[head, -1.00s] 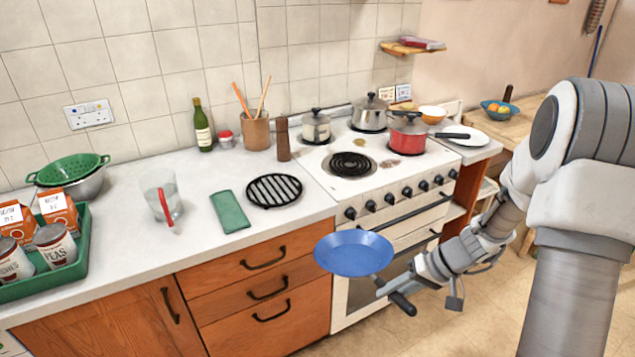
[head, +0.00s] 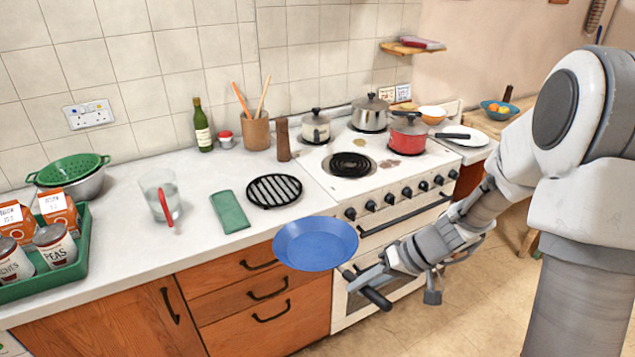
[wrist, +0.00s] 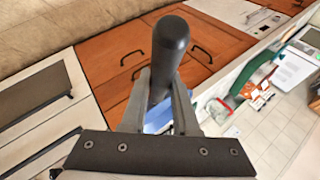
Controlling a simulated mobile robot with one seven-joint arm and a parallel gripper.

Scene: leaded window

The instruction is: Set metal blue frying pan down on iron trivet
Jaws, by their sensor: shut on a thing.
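The blue frying pan (head: 315,244) hangs in the air in front of the counter edge, roughly level, with its dark handle (head: 375,297) toward my arm. My gripper (head: 362,284) is shut on the handle. In the wrist view the dark handle (wrist: 170,50) stands between the two fingers, and a bit of the blue pan (wrist: 158,118) shows behind them. The round black iron trivet (head: 274,191) lies flat on the counter, left of the stove, with nothing on it. It is beyond the pan and to its upper left in the head view.
A green cloth (head: 230,211) lies just left of the trivet and a pepper mill (head: 282,140) stands behind it. A glass jug (head: 160,195) is further left. The stove (head: 352,165) with several pots is to the right. Wooden drawers (head: 268,288) are below the counter.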

